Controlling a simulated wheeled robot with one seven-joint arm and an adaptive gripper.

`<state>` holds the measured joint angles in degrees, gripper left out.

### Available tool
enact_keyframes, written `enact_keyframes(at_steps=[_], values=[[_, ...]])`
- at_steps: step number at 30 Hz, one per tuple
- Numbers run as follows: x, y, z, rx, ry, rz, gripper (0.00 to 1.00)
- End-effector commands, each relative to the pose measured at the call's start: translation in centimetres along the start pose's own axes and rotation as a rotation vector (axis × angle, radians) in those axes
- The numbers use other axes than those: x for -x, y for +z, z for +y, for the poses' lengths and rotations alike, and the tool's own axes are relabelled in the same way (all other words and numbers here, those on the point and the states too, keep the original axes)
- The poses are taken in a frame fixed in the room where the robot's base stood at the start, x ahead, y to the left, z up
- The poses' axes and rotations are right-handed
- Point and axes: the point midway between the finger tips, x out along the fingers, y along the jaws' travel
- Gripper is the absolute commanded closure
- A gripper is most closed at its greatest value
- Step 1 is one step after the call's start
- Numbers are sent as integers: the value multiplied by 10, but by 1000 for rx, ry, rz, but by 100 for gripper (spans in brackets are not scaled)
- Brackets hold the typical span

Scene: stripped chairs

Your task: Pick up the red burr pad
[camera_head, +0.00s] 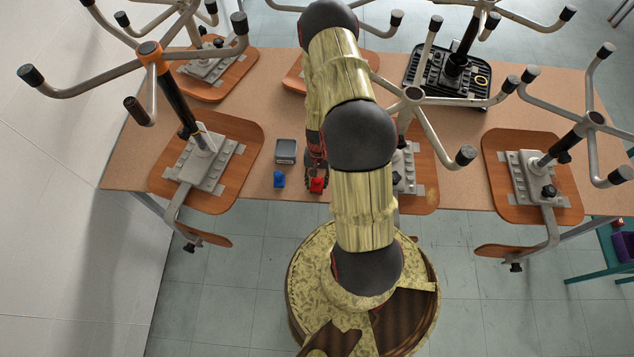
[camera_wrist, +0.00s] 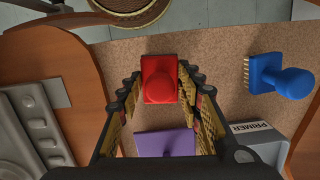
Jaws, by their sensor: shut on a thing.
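The red burr pad (camera_head: 317,185) is near the front edge of the brown table, just below my arm in the head view. In the wrist view the red burr pad (camera_wrist: 159,79) is between the tips of my gripper (camera_wrist: 160,92), with a rounded knob on a square base. The fingers are shut on its sides. In the head view my gripper (camera_head: 316,168) is partly hidden by my arm. I cannot tell whether the pad is touching the table.
A blue knobbed brush (camera_head: 279,179) and a grey box (camera_head: 285,151), marked PRIMER in the wrist view (camera_wrist: 252,127), stand to the left. A flat purple piece (camera_wrist: 166,143) lies beyond the pad. Upturned chairs with wooden seats (camera_head: 240,135) crowd the table (camera_head: 263,192) on both sides.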

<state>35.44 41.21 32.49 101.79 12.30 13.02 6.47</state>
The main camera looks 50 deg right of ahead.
Motion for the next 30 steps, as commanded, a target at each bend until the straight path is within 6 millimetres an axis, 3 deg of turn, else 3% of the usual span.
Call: enact_keyframes(at_steps=[7,17,24,30], values=[[27,3,0,1,-1,4,90],[92,-31,30,-3,-2,7,90],[119,-69,59,-4,-1,4,90],[134,-88,74,-2,0,2,90]])
